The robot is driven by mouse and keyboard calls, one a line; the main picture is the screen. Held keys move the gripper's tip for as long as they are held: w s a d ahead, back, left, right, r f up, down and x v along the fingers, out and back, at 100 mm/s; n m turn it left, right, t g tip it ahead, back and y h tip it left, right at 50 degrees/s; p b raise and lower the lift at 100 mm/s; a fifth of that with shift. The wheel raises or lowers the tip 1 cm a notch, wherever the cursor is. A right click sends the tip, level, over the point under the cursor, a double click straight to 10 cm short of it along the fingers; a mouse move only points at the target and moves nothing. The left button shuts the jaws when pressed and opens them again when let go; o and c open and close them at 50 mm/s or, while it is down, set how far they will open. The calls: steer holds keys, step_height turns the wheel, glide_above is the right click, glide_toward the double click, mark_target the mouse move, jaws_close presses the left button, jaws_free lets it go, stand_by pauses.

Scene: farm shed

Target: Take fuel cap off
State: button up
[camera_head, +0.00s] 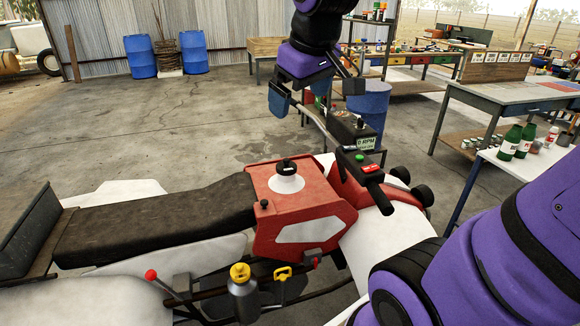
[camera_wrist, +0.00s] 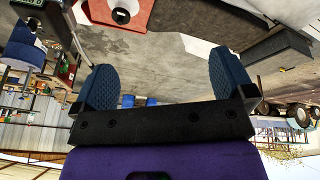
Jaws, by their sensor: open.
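The fuel cap (camera_head: 287,167) is a black cap on a white cone-shaped neck, on top of the red tank (camera_head: 328,215) of a red and white quad bike. The neck and cap sit upright there. My gripper (camera_head: 312,100) is open and empty, high above and beyond the tank, apart from the cap. In the wrist view, my gripper (camera_wrist: 161,76) has its two blue pads spread wide with only floor between them. The red tank (camera_wrist: 140,22) shows at the top edge of that view, with the cap (camera_wrist: 121,14) small and dark on it.
Handlebars (camera_head: 365,168) rise right of the tank, and a black seat (camera_head: 155,210) lies left. A workbench (camera_head: 510,95) and a white table with green bottles (camera_head: 511,140) stand at right. Blue barrels (camera_head: 141,56) stand at the back. The floor behind the bike is mostly clear.

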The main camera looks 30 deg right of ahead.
steer(key=w+d+f+n+g, duration=0.1)
steer(key=w+d+f, duration=0.1)
steer(key=w, duration=0.4)
steer(key=w+d+f+n, duration=0.1)
steer(key=w+d, duration=0.2)
steer(key=w, duration=0.3)
steer(key=n+g+y, duration=0.1)
steer(key=n+y, duration=0.2)
steer(key=n, duration=0.3)
glide_above(287, 159)
steer(key=d, duration=0.2)
step_height(287, 159, down, 24)
steer(key=x, duration=0.3)
steer(key=s+x, duration=0.1)
steer(key=x, duration=0.1)
steer(key=shift+f, duration=0.2)
steer(key=shift+s+x, duration=0.2)
steer(key=shift+x, duration=1.1)
steer(key=shift+s+x, duration=0.15)
steer(key=shift+x, duration=1.15)
steer(key=shift+a, duration=0.1)
steer(key=shift+c, duration=0.5)
steer(key=c, duration=0.7)
